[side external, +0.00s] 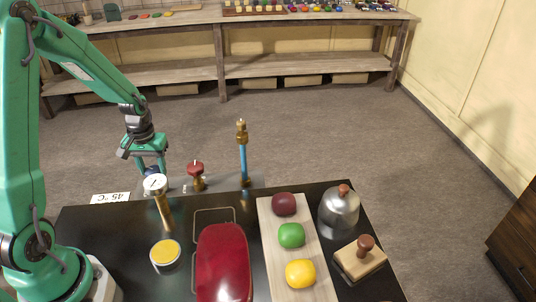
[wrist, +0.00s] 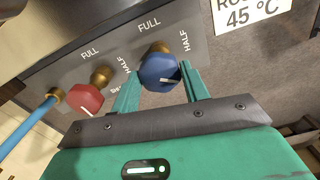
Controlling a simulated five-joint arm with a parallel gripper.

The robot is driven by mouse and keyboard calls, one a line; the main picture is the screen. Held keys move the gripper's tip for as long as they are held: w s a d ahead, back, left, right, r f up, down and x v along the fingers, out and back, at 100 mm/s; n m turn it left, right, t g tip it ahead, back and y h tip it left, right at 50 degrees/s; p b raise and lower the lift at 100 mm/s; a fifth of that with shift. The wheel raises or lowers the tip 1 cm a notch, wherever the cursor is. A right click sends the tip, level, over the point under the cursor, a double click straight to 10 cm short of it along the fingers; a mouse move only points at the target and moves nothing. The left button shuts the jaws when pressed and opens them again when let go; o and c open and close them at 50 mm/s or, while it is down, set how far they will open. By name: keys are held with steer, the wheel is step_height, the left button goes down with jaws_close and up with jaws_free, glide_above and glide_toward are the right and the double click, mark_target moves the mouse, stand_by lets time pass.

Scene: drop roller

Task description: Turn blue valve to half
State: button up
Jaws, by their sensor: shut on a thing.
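The blue valve (wrist: 159,70) is a faceted knob on a brass stem, mounted on a grey panel (wrist: 206,52). A white pointer line on its face points toward the lower right in the wrist view. Beside it, FULL is printed above the knob and HALF to its upper right. My gripper (wrist: 160,78) has its green fingers on both sides of the knob, shut on it. In the side external view the gripper (side external: 152,158) reaches down to the blue valve (side external: 151,171), which is partly hidden behind the gauge.
A red valve (wrist: 85,99) and a blue pipe (wrist: 25,131) stand beside it on the panel. A brass gauge (side external: 156,184) stands close in front. The black table (side external: 208,198) holds a red object (side external: 224,262), a board (side external: 264,238) and a metal dome (side external: 339,209).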

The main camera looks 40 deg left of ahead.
mark_target(153, 169)
steer(key=n, duration=0.6)
stand_by(0.4)
steer(key=o, duration=1)
steer(key=shift+r, duration=0.1)
steer(key=shift+r, duration=3.85)
